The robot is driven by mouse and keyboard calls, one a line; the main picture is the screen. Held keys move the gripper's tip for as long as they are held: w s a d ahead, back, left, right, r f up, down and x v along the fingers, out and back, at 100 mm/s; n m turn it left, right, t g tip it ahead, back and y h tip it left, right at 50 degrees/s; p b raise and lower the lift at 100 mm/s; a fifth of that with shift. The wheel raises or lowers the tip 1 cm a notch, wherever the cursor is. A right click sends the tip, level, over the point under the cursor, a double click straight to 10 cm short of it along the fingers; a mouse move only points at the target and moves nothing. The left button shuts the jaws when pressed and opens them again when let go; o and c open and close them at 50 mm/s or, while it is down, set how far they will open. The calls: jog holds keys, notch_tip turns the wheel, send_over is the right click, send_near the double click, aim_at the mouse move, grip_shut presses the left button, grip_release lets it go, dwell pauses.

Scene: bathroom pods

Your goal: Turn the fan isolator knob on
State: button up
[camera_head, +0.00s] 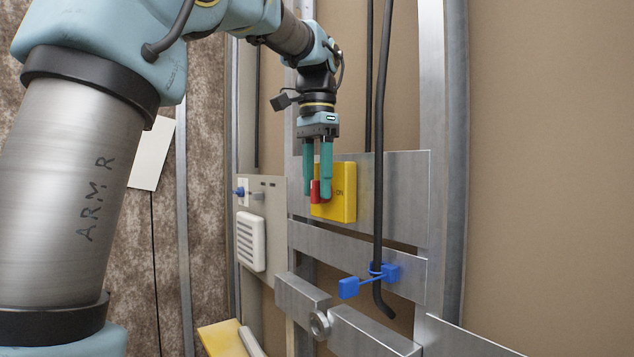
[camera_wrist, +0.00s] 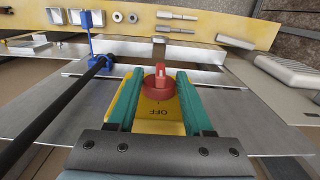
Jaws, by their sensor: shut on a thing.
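In the wrist view the red knob (camera_wrist: 158,84) sits between my green fingers, and "OFF" reads upside down on the yellow face (camera_wrist: 158,126) nearer to me. My gripper (camera_head: 319,196) points down and is shut on the knob; it also shows in the wrist view (camera_wrist: 160,84). The fingers partly hide the knob in the head view, and its exact setting is hard to read.
A black cable (camera_head: 380,130) hangs just right of the box, with a blue clip (camera_head: 385,273) low on it. A white vent (camera_head: 251,242) is on a panel to the left. Metal rails cross below the box. A vertical metal stud (camera_head: 432,100) stands to the right.

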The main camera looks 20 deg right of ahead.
grip_shut()
jog(key=shift+t+b, duration=0.3)
jog(key=shift+s+d+f+t+y+b, duration=0.1)
jog(key=shift+s+f+t+y+b, duration=0.5)
jog(key=shift+t+b, duration=2.75)
jog(key=shift+d+f+t+y+b, duration=0.15)
jog(key=shift+t+y+b, duration=0.9)
jog(key=shift+t+b, duration=2.3)
jog(key=shift+s+d+f+t+y+b, duration=0.25)
jog(key=shift+t+y+b, duration=1.05)
jog(key=shift+b, duration=3.7)
jog(key=shift+a+t+h, duration=0.2)
jog(key=shift+t+h, duration=0.2)
jog(key=shift+h, duration=0.05)
jog(key=o, duration=1.2)
grip_release()
